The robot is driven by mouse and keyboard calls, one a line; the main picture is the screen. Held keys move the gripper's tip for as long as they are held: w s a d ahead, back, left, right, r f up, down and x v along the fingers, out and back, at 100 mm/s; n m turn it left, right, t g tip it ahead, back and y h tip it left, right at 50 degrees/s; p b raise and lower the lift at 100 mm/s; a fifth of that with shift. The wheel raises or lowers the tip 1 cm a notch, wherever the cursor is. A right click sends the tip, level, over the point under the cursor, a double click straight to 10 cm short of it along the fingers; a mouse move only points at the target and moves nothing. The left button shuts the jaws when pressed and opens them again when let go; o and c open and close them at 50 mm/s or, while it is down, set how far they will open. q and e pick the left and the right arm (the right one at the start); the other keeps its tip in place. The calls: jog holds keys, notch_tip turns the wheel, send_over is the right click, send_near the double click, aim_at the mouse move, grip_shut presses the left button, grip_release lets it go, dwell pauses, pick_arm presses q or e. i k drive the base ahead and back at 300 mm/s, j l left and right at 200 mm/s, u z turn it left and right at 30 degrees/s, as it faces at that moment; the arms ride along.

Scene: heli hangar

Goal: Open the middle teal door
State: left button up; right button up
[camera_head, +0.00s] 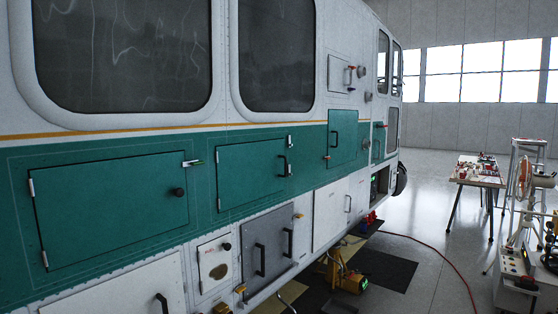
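The middle teal door (248,175) is on the side of the white and teal helicopter body, near the picture's centre. It looks shut and flush. It has silver hinges on its left edge, a dark handle (284,166) near its right edge and a small latch (289,142) at its upper right corner. Neither of my grippers is in view.
Below are a grey panel (264,247) with two dark handles and a small white panel (215,262). A yellow device (344,274) and a red hose (440,252) are on the floor. A worktable (476,179) and equipment stand at right. Floor between is mostly clear.

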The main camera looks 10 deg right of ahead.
aim_at(246, 172)
jog(key=i+l+u, duration=0.1)
jog(key=i+l, duration=0.25)
jog(key=i+l+u, duration=0.15)
jog(key=i+l, duration=0.15)
jog(key=i+l+u, duration=0.1)
jog(key=i+l, duration=0.2)
jog(key=l, duration=0.15)
jog(key=i+l+u, duration=0.1)
jog(key=i+l, duration=0.2)
jog(key=i+l+u, duration=0.1)
jog(key=i+l, duration=0.15)
jog(key=l, duration=0.3)
